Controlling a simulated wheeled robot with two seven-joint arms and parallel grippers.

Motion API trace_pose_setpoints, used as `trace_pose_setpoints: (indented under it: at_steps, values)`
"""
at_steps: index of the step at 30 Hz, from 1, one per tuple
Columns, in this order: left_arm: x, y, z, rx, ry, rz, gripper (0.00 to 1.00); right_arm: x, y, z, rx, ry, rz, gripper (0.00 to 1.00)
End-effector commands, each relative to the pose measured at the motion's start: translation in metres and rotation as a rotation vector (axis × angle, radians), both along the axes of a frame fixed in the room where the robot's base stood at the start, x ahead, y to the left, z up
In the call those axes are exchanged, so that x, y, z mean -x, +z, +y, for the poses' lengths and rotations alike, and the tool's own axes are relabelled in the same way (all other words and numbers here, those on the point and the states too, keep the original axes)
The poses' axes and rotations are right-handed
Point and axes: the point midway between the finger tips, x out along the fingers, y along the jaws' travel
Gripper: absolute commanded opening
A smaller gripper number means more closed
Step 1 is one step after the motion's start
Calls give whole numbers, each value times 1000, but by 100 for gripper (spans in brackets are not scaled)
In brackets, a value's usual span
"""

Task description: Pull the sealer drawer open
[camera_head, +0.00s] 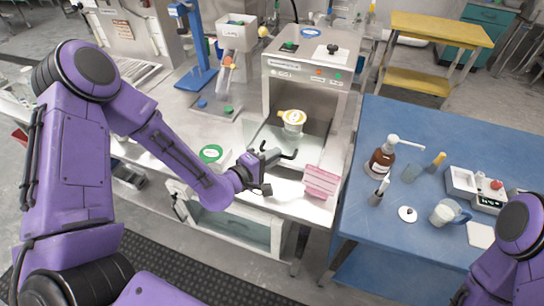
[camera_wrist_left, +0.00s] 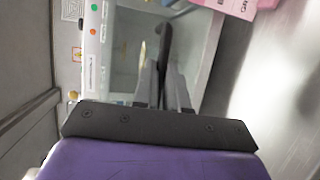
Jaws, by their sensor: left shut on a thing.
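The sealer (camera_head: 308,74) is a steel box machine with an open bay at the middle of the head view. A black handle (camera_head: 292,151) is at the drawer's front. My left gripper (camera_head: 274,156) is shut on the handle, reaching in from the left. In the left wrist view the black handle (camera_wrist_left: 165,45) lies between the narrow fingers. How far the drawer is out is hard to tell. Of my right side only the purple arm shows, at bottom right.
A pink card stand (camera_head: 320,181) is close on the right of my left gripper. A green-ringed disc (camera_head: 211,154) lies to its left. A blue table (camera_head: 355,210) on the right holds a bottle, glasses and a scale. The floor in front is open.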

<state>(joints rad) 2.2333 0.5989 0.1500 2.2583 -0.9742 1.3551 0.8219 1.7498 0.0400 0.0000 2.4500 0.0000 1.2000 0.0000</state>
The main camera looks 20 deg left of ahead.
Motion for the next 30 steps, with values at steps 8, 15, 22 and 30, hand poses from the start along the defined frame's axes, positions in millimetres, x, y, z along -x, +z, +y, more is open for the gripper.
trace_pose_setpoints:
  at_steps: [8,15,22,30]
  values:
    - [0,1,-1,0,-4,-1,19,0,0,0,0,0,0,0]
    - [0,1,-1,0,-2,-1,37,0,0,0,0,0,0,0]
    - [12,2,5,1,0,-2,37,0,-4,0,0,0,0,0]
    - [74,16,26,2,1,-1,37,0,-7,0,0,0,0,0]
